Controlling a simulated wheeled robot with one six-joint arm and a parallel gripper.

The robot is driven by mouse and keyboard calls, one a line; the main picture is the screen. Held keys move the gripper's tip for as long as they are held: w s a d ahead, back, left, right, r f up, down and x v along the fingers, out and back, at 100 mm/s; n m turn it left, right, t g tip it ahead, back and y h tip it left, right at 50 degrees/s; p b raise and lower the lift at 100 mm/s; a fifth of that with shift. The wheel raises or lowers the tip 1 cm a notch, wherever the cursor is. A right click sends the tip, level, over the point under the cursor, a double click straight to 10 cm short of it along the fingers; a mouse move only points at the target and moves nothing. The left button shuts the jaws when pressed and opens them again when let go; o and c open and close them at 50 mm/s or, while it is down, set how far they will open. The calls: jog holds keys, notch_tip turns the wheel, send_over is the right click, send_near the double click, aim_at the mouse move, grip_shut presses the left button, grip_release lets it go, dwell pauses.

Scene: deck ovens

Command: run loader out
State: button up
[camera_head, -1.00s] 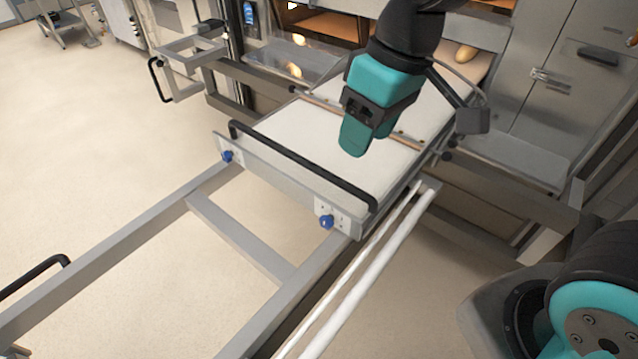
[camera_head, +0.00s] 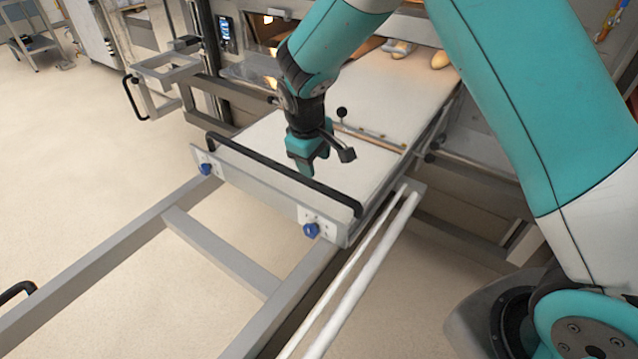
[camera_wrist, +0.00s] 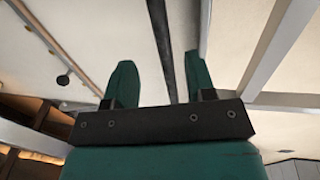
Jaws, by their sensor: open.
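The loader (camera_head: 258,140) is a flat pale belt bed on a metal frame, reaching from the oven mouth at the back out over the rails. A long black handle bar (camera_head: 285,173) runs along its front edge, above blue knobs. My gripper (camera_head: 308,168) is over the belt just behind the handle, pointing down. In the wrist view my gripper (camera_wrist: 155,80) has its two teal fingers apart, with the black handle bar (camera_wrist: 163,45) showing between them. I cannot tell whether they touch it.
Metal rails (camera_head: 110,255) with a crossbar extend toward the front left over open floor. Two white rods (camera_head: 365,270) run beside the right rail. The lit oven (camera_head: 270,70) stands behind. A side frame with a black handle (camera_head: 130,98) is at left.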

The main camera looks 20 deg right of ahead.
aim_at(319, 184)
jog(key=f, duration=0.3)
jog(key=d+f, duration=0.1)
jog(key=f, duration=0.1)
jog(key=w+f, duration=0.1)
jog(key=f, duration=0.2)
jog(key=shift+d+f, duration=0.2)
jog(key=shift+f, duration=0.15)
grip_shut()
